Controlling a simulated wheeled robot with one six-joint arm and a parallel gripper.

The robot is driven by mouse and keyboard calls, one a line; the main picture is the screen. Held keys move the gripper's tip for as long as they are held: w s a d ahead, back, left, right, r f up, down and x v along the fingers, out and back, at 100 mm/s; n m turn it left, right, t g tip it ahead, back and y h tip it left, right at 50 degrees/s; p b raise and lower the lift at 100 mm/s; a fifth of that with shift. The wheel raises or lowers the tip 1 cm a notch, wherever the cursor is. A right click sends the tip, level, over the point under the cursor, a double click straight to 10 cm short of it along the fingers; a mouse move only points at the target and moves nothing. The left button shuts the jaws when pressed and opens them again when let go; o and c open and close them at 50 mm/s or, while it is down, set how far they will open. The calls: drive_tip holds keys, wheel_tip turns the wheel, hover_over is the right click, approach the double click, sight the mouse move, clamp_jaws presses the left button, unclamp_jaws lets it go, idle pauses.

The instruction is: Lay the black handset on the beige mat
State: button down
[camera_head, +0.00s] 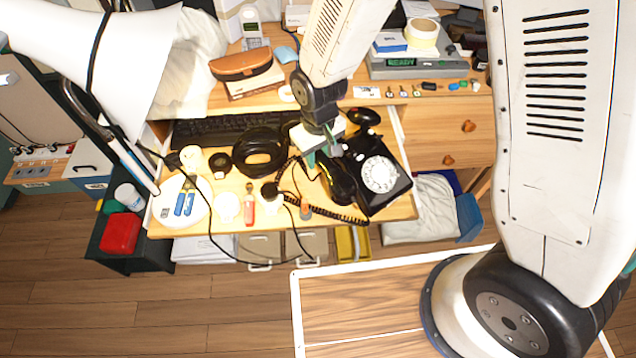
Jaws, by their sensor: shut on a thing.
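The black rotary phone (380,175) with a white dial sits at the right end of the wooden pull-out shelf. The black handset (342,183) is just left of the dial, at my gripper's tips, with its coiled cord running along the shelf front. My gripper (323,155) comes down from above and is shut on the handset. The fingers and wrist hide part of it, and I cannot tell whether it is clear of the phone. I cannot make out a beige mat for certain.
A black cable coil (259,151) and a keyboard (205,131) lie left of my gripper. A white round plate (181,203) with blue items is at the shelf's left end. A grey device (418,65) stands on the desk behind. Small items crowd the shelf front.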

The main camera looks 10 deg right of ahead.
wheel_tip(320, 180, down, 10)
drive_tip(key=shift+w+r, duration=0.1)
drive_tip(key=shift+r, duration=0.1)
idle(0.3)
drive_tip(key=c, duration=1.1)
unclamp_jaws()
drive_tip(key=shift+f, duration=0.15)
